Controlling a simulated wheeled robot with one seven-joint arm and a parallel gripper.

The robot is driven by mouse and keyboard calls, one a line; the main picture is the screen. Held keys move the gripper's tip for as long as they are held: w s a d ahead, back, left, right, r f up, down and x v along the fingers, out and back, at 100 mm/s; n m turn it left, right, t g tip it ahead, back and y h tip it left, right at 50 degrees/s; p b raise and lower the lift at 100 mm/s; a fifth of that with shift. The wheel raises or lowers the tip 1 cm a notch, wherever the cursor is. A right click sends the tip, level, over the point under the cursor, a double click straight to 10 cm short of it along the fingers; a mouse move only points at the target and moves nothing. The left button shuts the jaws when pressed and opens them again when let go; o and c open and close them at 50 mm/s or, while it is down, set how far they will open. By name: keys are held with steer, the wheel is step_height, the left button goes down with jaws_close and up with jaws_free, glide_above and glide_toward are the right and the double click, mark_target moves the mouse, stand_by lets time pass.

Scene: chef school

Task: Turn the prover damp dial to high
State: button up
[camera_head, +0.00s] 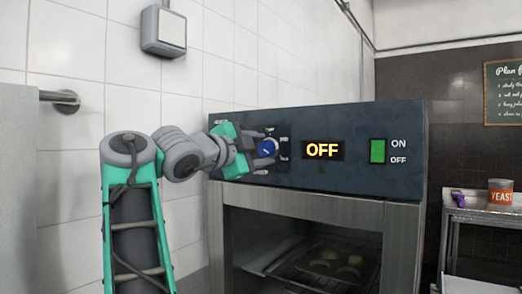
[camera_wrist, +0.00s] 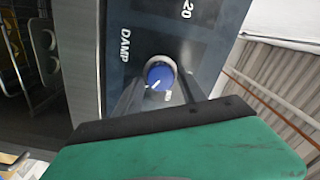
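The prover (camera_head: 315,190) is a dark-blue and steel cabinet with a control panel across its top. Its blue damp dial (camera_head: 267,148) sits at the panel's left, partly behind my gripper (camera_head: 257,149). In the wrist view the blue dial (camera_wrist: 160,75) has a pale rim and a white pointer mark toward its lower left, with the word DAMP printed beside it. The dark fingers of my gripper (camera_wrist: 162,82) stand apart on either side of the dial. A gap shows at the right finger; contact at the left finger is unclear. Most markings around the dial are hidden or too small to read.
A lit OFF display (camera_head: 322,150) and a green ON/OFF switch (camera_head: 377,151) are right of the dial. Trays of dough (camera_head: 335,262) show behind the prover's glass. A tiled wall (camera_head: 65,140) is close on the left. A yeast tin (camera_head: 500,192) stands on a trolley at right.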

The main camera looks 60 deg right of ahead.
steer(key=shift+o, duration=1)
steer(key=shift+w+a, duration=0.1)
steer(key=shift+a, duration=0.05)
steer(key=w+a, duration=0.1)
steer(key=a, duration=0.6)
steer(key=shift+a+b, duration=0.15)
steer(key=shift+b, duration=0.2)
